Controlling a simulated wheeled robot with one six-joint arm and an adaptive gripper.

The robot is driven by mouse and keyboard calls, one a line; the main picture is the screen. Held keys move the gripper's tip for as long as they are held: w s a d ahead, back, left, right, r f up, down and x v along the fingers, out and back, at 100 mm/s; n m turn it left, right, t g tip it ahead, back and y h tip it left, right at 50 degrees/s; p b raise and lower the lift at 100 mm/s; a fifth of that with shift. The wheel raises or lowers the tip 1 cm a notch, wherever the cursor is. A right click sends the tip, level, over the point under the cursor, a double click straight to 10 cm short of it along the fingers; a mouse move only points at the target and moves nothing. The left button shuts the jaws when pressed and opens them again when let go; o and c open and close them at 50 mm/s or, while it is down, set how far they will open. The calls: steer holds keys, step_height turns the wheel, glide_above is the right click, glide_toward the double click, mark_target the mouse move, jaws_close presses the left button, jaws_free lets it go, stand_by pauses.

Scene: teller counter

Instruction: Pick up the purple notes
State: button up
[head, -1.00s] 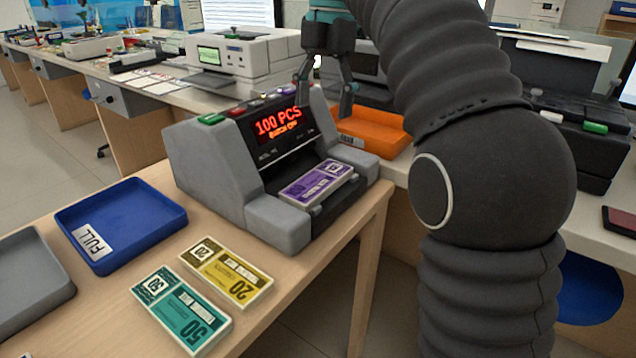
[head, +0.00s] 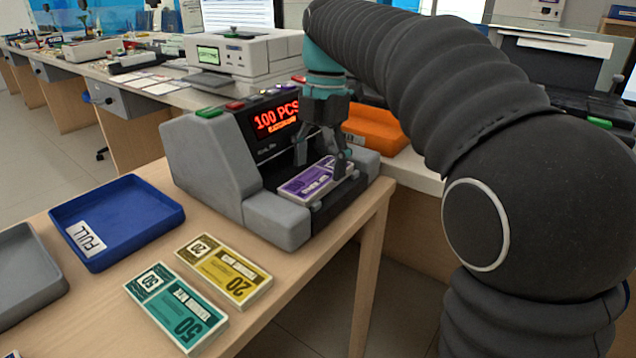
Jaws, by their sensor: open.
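The purple notes (head: 308,185) lie as a banded stack on the front tray of the grey counting machine (head: 212,170). The machine's red display reads 100 PCS. My gripper (head: 322,172) points down right over the purple notes, its fingers apart, one on the far left side and one near the right end of the stack. The fingers partly hide the stack's right part. I cannot tell whether the fingertips touch the notes.
A yellow bundle (head: 226,270) and a teal bundle (head: 176,308) lie on the wooden table in front of the machine. A blue tray (head: 118,255) labelled FULL and a grey tray (head: 24,290) stand at the left. An orange tray (head: 378,130) is behind my gripper.

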steer(key=shift+s+f, duration=0.1)
steer(key=shift+f, duration=0.7)
steer(key=c, duration=1.1)
steer(key=shift+r, duration=0.15)
